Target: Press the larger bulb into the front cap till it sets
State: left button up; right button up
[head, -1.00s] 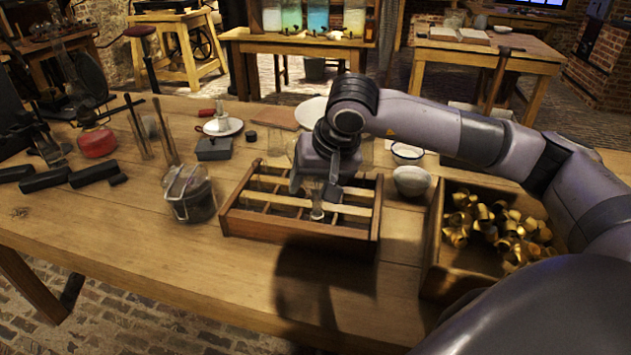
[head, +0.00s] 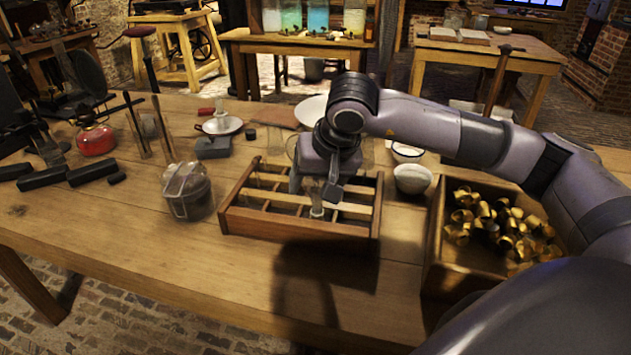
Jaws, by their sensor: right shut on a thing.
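My right gripper (head: 322,190) points down into the wooden divided rack (head: 290,228) at the middle of the table. It is shut on a small pale, glassy piece (head: 317,208), which shows just below the fingers among the slats. I take this piece for the bulb, but its size and shape are hard to tell. The cap under it is hidden by the gripper and the rack's front wall. I cannot tell whether bulb and cap touch. My left gripper does not show.
A glass jar with dark contents (head: 188,192) stands left of the rack. A wooden box of brass pieces (head: 435,262) and a white bowl (head: 412,179) are at the right. A red flask (head: 96,140) stands far left. The table's front left is clear.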

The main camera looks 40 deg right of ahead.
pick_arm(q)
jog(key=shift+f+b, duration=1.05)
pick_arm(e)
jog(key=shift+s+f, duration=0.1)
jog(key=shift+f, duration=0.7)
dwell(4.0)
jog(key=o, duration=1.3)
jog(key=shift+c, duration=0.2)
jog(key=shift+r, duration=0.1)
jog(key=shift+s+r, duration=0.15)
jog(key=shift+r, duration=0.55)
jog(key=v, duration=0.4)
jog(key=shift+s+r, duration=0.1)
jog(key=shift+r, duration=0.05)
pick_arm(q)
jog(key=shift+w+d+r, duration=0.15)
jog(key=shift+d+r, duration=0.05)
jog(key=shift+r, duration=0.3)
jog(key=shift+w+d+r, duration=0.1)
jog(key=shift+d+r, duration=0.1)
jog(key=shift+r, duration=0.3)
pick_arm(e)
jog(key=shift+s+r, duration=0.35)
jog(key=shift+r, duration=0.2)
